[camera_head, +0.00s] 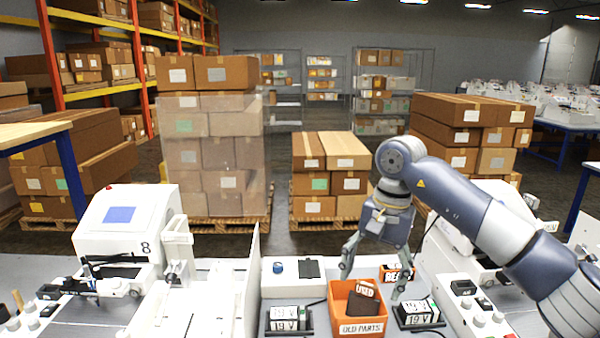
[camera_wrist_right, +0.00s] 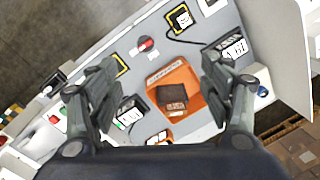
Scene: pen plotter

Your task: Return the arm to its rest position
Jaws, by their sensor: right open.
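My right arm (camera_head: 480,215) comes in from the right in the head view. My right gripper (camera_head: 373,268) hangs above the orange bin marked OLD PARTS (camera_head: 358,330), with its fingers spread apart and nothing between them. In the right wrist view, the gripper (camera_wrist_right: 160,85) is open over the same orange bin (camera_wrist_right: 190,77). A dark brown block marked USED (camera_head: 364,300) lies tilted inside the bin, apart from the fingers; it also shows in the wrist view (camera_wrist_right: 172,97). My left gripper is not in view.
Black-and-white units marked 19 V stand left (camera_head: 284,319) and right (camera_head: 418,313) of the bin. A smaller orange container (camera_head: 392,275) is behind it. A white machine marked 8 (camera_head: 125,225) stands at left. Stacked boxes (camera_head: 330,175) are beyond the bench.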

